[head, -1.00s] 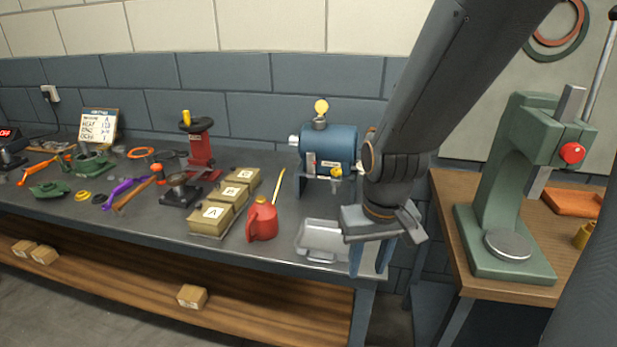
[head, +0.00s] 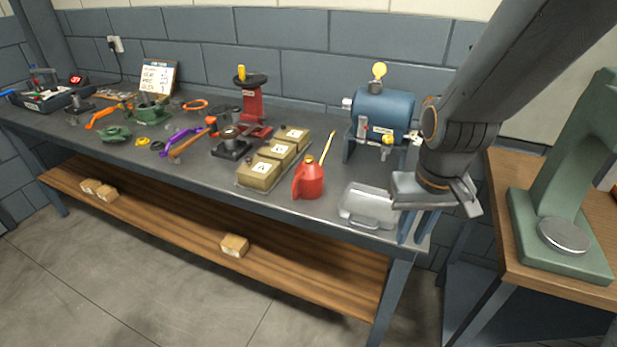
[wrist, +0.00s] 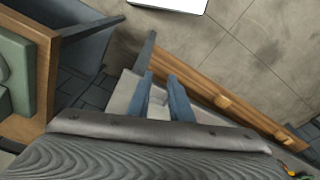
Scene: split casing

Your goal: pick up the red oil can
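The red oil can (head: 309,180) stands upright near the front edge of the grey workbench (head: 215,185), its thin yellow-tipped spout pointing up and right. It is not in the wrist view. My gripper (head: 415,238) hangs at the bench's right end, to the right of the can and apart from it, with the metal tray between them. Its two blue fingers point down. In the wrist view my gripper (wrist: 160,88) shows its fingers apart with nothing held between them.
The metal tray (head: 355,218) lies right of the can. Lettered boxes (head: 258,174) stand close on its left. A blue motor-like machine (head: 383,108) stands behind. A wooden table (head: 510,215) with a green press (head: 570,180) is at right. Floor in front is clear.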

